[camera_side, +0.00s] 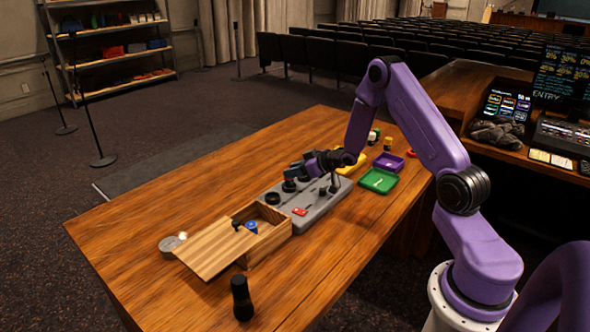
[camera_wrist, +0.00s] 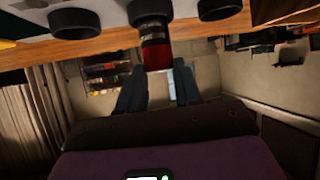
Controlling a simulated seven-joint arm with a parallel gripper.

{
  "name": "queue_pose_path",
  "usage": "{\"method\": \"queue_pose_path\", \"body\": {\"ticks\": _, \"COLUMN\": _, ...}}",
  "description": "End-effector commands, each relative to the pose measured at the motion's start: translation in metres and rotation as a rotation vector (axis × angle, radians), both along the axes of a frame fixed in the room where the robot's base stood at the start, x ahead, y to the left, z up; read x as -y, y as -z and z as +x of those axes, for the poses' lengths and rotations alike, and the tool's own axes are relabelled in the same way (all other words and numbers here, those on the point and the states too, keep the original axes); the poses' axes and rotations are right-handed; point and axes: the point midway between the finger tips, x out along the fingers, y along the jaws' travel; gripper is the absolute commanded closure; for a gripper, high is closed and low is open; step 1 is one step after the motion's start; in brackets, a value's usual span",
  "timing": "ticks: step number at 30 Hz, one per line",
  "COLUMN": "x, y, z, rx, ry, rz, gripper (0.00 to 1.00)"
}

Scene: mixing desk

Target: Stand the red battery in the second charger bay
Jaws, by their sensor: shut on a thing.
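The grey charger (camera_side: 322,207) lies on the wooden desk with a row of round black bays. The wrist view is upside down and shows three black bay rings, the middle one (camera_wrist: 148,10) in line with the red battery. The battery (camera_wrist: 156,55), black with a red end, stands upright at this middle ring. Whether its base is seated in the bay or just above it I cannot tell. My gripper (camera_wrist: 157,76) is shut on the red end, one dark finger on each side. In the side view my gripper (camera_side: 291,171) reaches in over the charger, and the battery is mostly hidden.
A wooden box (camera_side: 270,248) with a slanted lid (camera_side: 215,250) stands at the charger's left. A black bottle-like object (camera_side: 241,298) stands near the front edge, a silver tin (camera_side: 172,243) further back. Yellow (camera_side: 354,165), green (camera_side: 378,181) and purple (camera_side: 388,161) trays lie at the right.

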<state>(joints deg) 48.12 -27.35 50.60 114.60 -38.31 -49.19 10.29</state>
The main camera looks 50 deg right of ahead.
Motion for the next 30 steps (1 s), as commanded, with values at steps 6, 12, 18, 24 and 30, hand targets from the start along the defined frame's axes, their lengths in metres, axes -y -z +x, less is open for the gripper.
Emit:
{"method": "queue_pose_path", "body": {"ticks": 6, "x": 0.000, "y": 0.004, "z": 0.000, "rx": 0.001, "ry": 0.000, "rz": 0.000, "gripper": 1.00}}
{"method": "queue_pose_path", "body": {"ticks": 12, "x": 0.000, "y": 0.007, "z": 0.000, "rx": 0.001, "ry": 0.000, "rz": 0.001, "gripper": 1.00}}
{"method": "queue_pose_path", "body": {"ticks": 18, "x": 0.000, "y": 0.007, "z": 0.000, "rx": 0.002, "ry": 0.000, "rz": 0.000, "gripper": 0.56}}
{"method": "queue_pose_path", "body": {"ticks": 24, "x": 0.000, "y": 0.008, "z": -0.001, "rx": -0.001, "ry": 0.000, "rz": 0.001, "gripper": 0.56}}
{"method": "queue_pose_path", "body": {"ticks": 30, "x": 0.003, "y": 0.001, "z": -0.010, "rx": 0.001, "ry": 0.001, "rz": 0.001, "gripper": 0.56}}
